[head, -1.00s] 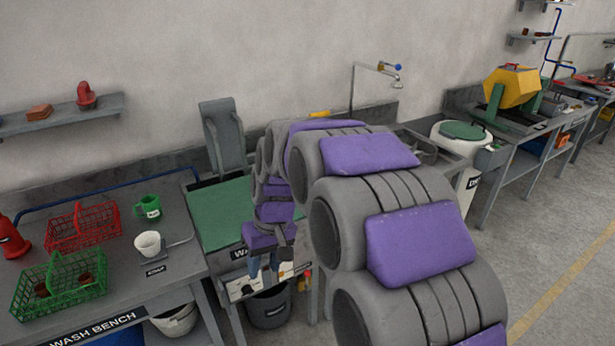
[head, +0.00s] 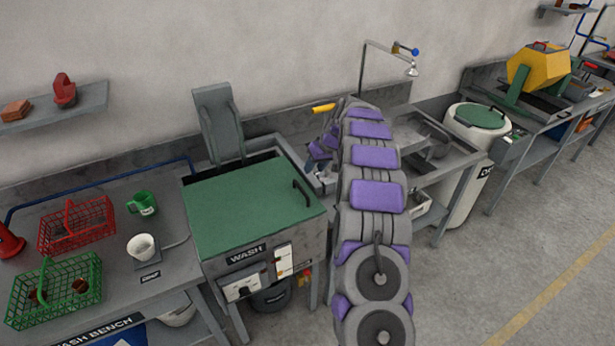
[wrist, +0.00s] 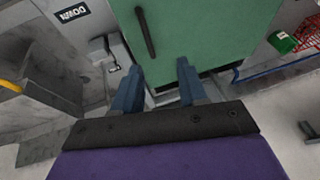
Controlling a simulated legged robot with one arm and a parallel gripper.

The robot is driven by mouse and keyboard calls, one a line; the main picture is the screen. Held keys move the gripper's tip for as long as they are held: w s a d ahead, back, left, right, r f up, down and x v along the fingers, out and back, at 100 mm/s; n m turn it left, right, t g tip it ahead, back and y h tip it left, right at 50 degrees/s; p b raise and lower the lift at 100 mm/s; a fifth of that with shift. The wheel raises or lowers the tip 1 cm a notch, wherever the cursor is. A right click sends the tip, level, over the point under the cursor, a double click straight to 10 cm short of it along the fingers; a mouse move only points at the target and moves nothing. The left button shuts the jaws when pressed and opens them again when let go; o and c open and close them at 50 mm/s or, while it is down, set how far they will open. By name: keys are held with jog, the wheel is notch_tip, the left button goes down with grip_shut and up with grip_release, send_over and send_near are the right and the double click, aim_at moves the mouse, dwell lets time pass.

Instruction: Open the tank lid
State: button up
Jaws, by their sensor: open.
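The wash tank (head: 275,245) stands at the middle left of the head view, with a WASH label on its front. Its green lid (head: 245,205) lies flat over the top, with a dark bar handle (head: 301,193) near its right edge. In the wrist view the green lid (wrist: 205,35) fills the upper middle, and the handle (wrist: 145,32) is just beyond and left of my fingertips. My gripper (wrist: 158,78) is open, its two blue fingers apart with nothing between them. In the head view my arm reaches behind the tank's right side, and the fingers are largely hidden.
A grey upright panel (head: 219,122) stands behind the tank. A sink (head: 435,145) with a tap is to the right, then a white drum (head: 462,190) with a green lid. The left bench holds a red basket (head: 76,225), a green basket (head: 55,290) and cups.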

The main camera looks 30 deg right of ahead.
jog(key=w+d, duration=0.1)
jog(key=d, duration=0.2)
send_near(303, 190)
jog(key=x, duration=0.6)
jog(key=shift+w+d+f, duration=0.15)
jog(key=shift+d+f, duration=0.05)
jog(key=shift+f, duration=0.1)
jog(key=shift+w+a+f, duration=0.3)
jog(key=shift+a+f, duration=0.15)
jog(key=shift+f, duration=0.2)
jog(key=shift+d, duration=0.25)
jog(key=shift+c, duration=0.4)
jog(key=shift+a, duration=0.1)
grip_shut()
